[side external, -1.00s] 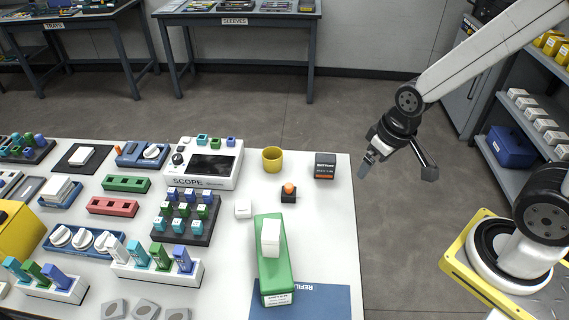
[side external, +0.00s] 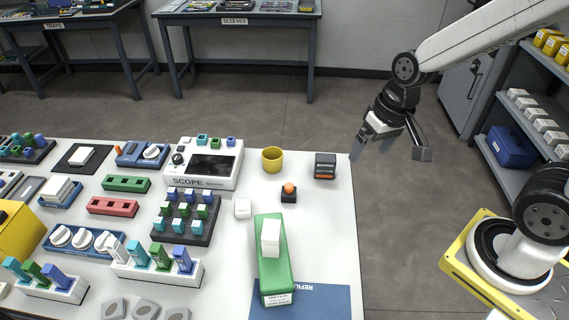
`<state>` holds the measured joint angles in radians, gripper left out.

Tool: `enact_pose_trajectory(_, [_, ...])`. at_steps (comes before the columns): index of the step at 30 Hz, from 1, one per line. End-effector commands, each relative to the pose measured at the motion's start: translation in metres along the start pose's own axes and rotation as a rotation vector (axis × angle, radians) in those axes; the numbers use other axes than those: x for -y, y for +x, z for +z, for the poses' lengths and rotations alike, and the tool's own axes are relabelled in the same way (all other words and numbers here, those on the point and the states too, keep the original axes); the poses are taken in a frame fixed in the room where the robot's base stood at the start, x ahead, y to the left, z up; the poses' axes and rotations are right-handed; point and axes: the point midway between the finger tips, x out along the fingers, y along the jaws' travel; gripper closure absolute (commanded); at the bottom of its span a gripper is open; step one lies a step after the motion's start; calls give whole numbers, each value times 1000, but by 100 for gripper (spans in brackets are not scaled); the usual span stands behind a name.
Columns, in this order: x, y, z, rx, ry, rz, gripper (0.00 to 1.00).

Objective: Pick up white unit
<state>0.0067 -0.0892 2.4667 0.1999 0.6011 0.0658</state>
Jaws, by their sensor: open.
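A white upright block (side external: 271,238), likely the white unit, stands on top of a long green box (side external: 272,272) near the table's right side. My gripper (side external: 370,150) is open and empty. It is in the air just off the table's right edge, up and right of the green box and apart from everything.
The green box stands partly on a blue mat (side external: 325,301). A black battery box (side external: 325,166), an orange-topped button (side external: 289,192) and a yellow cup (side external: 272,159) stand nearer my gripper. The scope (side external: 208,164) and colored block racks (side external: 186,232) fill the left.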

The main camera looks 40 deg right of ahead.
Motion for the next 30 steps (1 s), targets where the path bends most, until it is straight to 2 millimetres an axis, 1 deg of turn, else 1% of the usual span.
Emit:
enact_pose_trajectory(5, [14,6,-3,53,167,-71,0])
enact_pose_trajectory(14, [54,19,-20,203,599,-260,0])
enact_pose_trajectory(23, [93,27,-54,370,1034,-462,0])
enact_pose_trajectory(30, [117,31,-92,511,1367,-634,0])
